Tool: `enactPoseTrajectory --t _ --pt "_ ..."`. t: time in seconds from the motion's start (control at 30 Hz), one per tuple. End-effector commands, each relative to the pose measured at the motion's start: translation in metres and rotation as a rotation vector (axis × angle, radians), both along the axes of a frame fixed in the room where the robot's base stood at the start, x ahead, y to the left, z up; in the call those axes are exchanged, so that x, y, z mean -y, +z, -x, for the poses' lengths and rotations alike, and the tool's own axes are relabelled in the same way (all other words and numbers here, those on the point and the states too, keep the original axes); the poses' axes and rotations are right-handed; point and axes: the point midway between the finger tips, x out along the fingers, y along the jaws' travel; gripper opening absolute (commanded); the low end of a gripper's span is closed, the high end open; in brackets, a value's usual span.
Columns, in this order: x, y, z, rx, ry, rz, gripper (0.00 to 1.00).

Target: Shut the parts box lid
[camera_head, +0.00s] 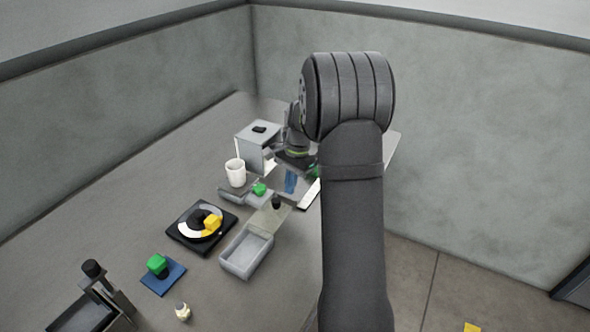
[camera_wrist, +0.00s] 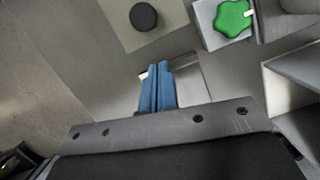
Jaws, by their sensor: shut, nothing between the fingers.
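The parts box appears to be the open grey tray (camera_head: 236,270) in the head view; its inside looks empty. A flat beige plate with a black knob (camera_head: 276,202), apparently its lid, lies at the tray's far end and leaves the tray uncovered. In the wrist view the plate (camera_wrist: 118,18) and round knob (camera_wrist: 143,16) are at the top, partly cut off. My gripper (camera_head: 291,182) has blue fingers and points down beyond the plate, away from the knob. In the wrist view the fingers (camera_wrist: 158,88) are together and empty.
A grey block with a green knob (camera_head: 259,189) and a white cup (camera_head: 235,172) stand left of my gripper. A grey cabinet (camera_head: 253,143) is behind.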

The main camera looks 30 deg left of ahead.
Motion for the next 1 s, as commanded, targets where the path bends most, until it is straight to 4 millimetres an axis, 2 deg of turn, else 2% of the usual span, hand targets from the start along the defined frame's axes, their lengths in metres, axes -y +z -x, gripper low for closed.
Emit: enactPoseTrajectory --t 0.03,0.2,0.67,0.77,1.0 --pt "-0.002 0.002 0.009 0.002 0.003 -0.001 0.00" --pt "-0.005 0.002 0.024 0.001 0.001 -0.002 0.00" --pt "-0.006 0.002 0.030 0.002 0.001 -0.002 0.00" --pt "-0.007 0.003 0.042 0.001 0.002 -0.002 0.00" --pt "-0.006 0.003 0.104 0.001 0.006 -0.001 0.00"
